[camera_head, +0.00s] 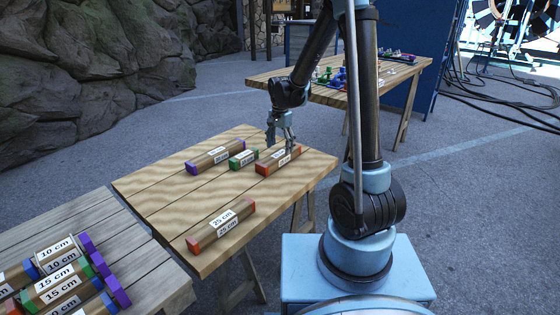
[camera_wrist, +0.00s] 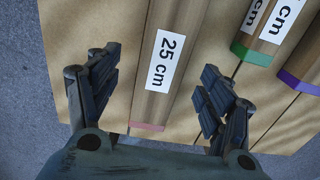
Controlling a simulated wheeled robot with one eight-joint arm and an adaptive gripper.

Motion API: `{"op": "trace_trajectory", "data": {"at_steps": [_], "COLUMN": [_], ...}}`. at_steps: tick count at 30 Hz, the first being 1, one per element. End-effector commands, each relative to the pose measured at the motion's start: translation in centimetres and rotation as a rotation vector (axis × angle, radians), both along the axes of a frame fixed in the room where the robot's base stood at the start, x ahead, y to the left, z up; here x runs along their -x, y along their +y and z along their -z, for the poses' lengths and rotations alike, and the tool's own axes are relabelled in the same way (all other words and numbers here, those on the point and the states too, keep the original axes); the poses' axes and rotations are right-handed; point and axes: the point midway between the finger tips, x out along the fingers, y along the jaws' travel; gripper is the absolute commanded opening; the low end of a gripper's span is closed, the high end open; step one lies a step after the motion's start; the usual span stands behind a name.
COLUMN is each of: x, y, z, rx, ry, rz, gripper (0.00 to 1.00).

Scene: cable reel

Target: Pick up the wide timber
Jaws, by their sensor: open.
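My gripper (camera_head: 280,142) is open, just above a brown timber (camera_head: 290,157) with reddish ends at the right of the middle wooden table. In the wrist view my gripper's fingers (camera_wrist: 158,82) stand on either side of this timber (camera_wrist: 155,105), with gaps between. Its white label reads 25 cm and its near end is pinkish. Another 25 cm timber (camera_head: 222,226) lies near the table's front, with a red and an orange-brown end. A green-ended timber (camera_head: 243,159) and a purple-ended timber (camera_head: 215,157) lie left of my gripper. No label says which is wide.
The middle table (camera_head: 150,190) has bare room between the front timber and the back row. A grey plank table (camera_head: 60,215) at lower left holds several labelled timbers. A further table (camera_head: 260,78) behind holds small coloured items. Rocks rise at upper left.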

Motion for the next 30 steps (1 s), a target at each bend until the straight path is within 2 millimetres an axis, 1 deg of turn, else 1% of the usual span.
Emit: {"op": "trace_trajectory", "data": {"at_steps": [8, 15, 19, 23, 30], "x": [-0.1, -0.2, -0.2, -0.2, -0.2], "y": [0.1, 0.4, 0.4, 0.4, 0.4], "z": [1.4, 4.1, 5.3, 5.9, 5.9], "rx": [0.0, 0.0, 0.0, 0.0, 0.0], "ry": [0.0, 0.0, 0.0, 0.0, 0.0], "rz": [0.0, -0.001, 0.0, 0.0, 0.0], "gripper": [0.73, 0.73, 0.73, 0.73, 0.73]}}
